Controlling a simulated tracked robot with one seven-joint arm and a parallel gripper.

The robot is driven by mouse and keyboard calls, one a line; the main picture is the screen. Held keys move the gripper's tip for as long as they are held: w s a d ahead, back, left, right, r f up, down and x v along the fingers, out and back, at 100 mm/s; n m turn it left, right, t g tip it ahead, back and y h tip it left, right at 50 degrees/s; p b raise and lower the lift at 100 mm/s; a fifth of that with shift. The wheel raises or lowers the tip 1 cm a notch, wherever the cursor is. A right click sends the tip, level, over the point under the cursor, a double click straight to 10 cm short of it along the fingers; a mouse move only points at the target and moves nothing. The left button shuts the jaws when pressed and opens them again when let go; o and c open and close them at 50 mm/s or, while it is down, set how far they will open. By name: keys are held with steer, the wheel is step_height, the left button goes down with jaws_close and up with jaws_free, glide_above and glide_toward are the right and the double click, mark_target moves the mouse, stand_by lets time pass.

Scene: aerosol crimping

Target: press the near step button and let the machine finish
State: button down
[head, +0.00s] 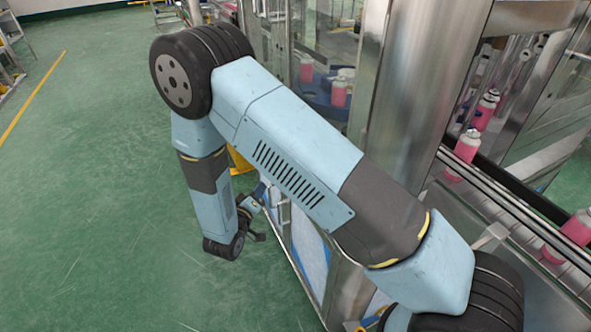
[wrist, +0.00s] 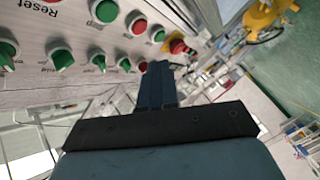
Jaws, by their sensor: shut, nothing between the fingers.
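In the wrist view a pale control panel (wrist: 40,85) carries green and red push buttons and several green knobs. One label reads Reset, upside down; the others are too small to read, so I cannot tell which is the near step button. My gripper (wrist: 158,68) is shut and empty, its fingertips close to the panel's edge beside a red button (wrist: 143,67). I cannot tell whether it touches anything. In the head view my gripper (head: 257,237) hangs low beside the machine (head: 405,90); the panel is not clear there.
A red knob with a yellow collar (wrist: 178,46) stands out at the panel's far end. In the head view pink cans (head: 466,150) stand along a conveyor (head: 515,212) at the right. Green floor (head: 110,190) at the left is open.

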steer(key=shift+a, duration=0.1)
steer(key=shift+w, duration=0.1)
steer(key=w+d, duration=0.3)
steer(key=d, duration=0.5)
steer(key=shift+w, duration=0.25)
stand_by(1.8)
stand_by(0.5)
steer(key=shift+w+d+r, duration=0.1)
steer(key=shift+w+d, duration=0.15)
steer(key=shift+d, duration=0.1)
